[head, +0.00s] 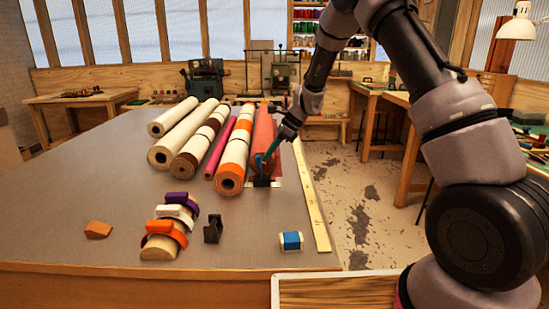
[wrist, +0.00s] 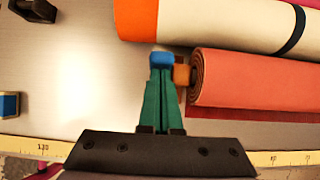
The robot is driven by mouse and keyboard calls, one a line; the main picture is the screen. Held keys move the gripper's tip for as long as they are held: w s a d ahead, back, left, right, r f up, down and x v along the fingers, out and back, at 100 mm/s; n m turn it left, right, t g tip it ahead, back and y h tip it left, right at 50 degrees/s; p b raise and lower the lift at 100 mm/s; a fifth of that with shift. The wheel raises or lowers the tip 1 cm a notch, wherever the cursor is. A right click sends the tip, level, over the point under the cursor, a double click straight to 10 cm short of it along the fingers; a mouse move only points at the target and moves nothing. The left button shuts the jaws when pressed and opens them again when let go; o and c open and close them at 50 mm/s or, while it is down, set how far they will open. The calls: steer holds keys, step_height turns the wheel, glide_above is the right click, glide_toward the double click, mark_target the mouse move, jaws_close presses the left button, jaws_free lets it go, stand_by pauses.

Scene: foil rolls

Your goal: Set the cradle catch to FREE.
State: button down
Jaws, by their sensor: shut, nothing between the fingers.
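The coral-red roll (head: 264,135) lies near the right side of the table, its near end facing me. A small dark block (head: 262,183) with pale pieces at its sides stands at that end; it may be part of the cradle. My gripper (head: 262,160) is over this end, its teal fingers shut and empty. In the wrist view, the fingertips (wrist: 161,70) meet a small blue piece (wrist: 161,59) beside an orange-brown block (wrist: 182,74) at the roll end (wrist: 200,80). Which piece is the catch, whether I touch it, and any FREE marking, I cannot tell.
An orange-and-white roll (head: 232,160) lies close left of the red one, with several more rolls beyond. A yellow ruler (head: 311,200) runs along the right table edge. A blue-and-white block (head: 291,241), a black holder (head: 213,229) and stacked coloured arches (head: 165,235) stand in front.

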mark_target(258, 155)
steer(key=shift+a+r+h, duration=0.15)
steer(key=shift+a+h, duration=0.8)
steer(key=shift+h, duration=0.15)
steer(key=shift+a, duration=0.45)
steer(key=shift+a, duration=0.1)
steer(key=d+f+v, duration=0.1)
steer(key=d+v, duration=0.1)
steer(key=v, duration=1.1)
steer(key=shift+r, duration=0.1)
